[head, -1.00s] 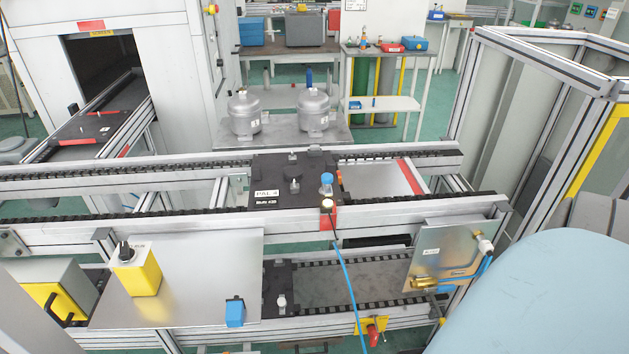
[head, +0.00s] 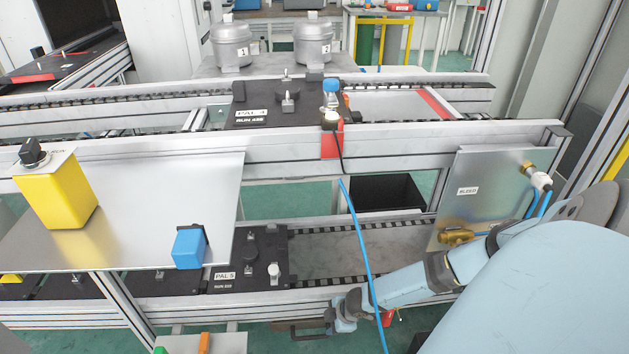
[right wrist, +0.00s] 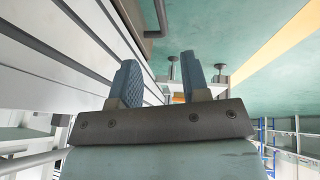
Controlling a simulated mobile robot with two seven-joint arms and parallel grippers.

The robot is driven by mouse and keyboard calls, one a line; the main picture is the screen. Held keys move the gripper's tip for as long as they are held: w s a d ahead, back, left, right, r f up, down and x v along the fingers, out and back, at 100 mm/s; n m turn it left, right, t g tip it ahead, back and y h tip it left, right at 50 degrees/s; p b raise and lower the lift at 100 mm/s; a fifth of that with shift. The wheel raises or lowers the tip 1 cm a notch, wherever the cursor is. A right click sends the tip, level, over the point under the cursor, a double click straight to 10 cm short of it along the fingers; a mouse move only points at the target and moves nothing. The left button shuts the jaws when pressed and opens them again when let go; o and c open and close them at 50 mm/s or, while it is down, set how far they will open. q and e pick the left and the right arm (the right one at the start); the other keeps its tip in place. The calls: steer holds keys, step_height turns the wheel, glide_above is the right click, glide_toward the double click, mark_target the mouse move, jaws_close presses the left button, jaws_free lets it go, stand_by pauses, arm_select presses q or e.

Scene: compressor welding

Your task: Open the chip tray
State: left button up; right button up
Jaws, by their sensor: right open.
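My right gripper (head: 344,312) is low in front of the lower conveyor, at the end of my light-blue arm. Its two blue fingers are apart and empty in the right wrist view (right wrist: 160,78). A dark bent bar handle (head: 306,329) shows just left of the gripper, under the conveyor's front rail. A dark bent bar also shows beyond the fingers in the right wrist view (right wrist: 151,18). My left gripper is out of view.
A blue hose (head: 362,258) hangs down close by the gripper. A metal panel (head: 485,190) with brass fittings stands at right. A pallet marked PAL 5 (head: 250,262) sits on the lower conveyor. A black box (head: 388,192) shows behind it. A yellow switch box (head: 55,195) stands at left.

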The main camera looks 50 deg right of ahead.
steer(key=b, duration=0.4)
glide_above(313, 336)
steer(key=s+d, duration=0.1)
steer(key=s, duration=0.2)
step_height(313, 336, down, 7)
steer(key=b+x, duration=0.2)
steer(key=x, duration=0.2)
steer(key=shift+w, duration=0.25)
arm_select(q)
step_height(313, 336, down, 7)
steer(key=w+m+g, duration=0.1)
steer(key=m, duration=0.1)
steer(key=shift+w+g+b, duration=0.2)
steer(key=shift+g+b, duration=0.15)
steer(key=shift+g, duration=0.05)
arm_select(e)
steer(key=shift+w+f, duration=0.25)
steer(key=shift+f, duration=0.35)
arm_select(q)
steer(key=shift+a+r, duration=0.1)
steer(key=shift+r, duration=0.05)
arm_select(e)
steer(key=shift+a, duration=0.1)
jaws_close()
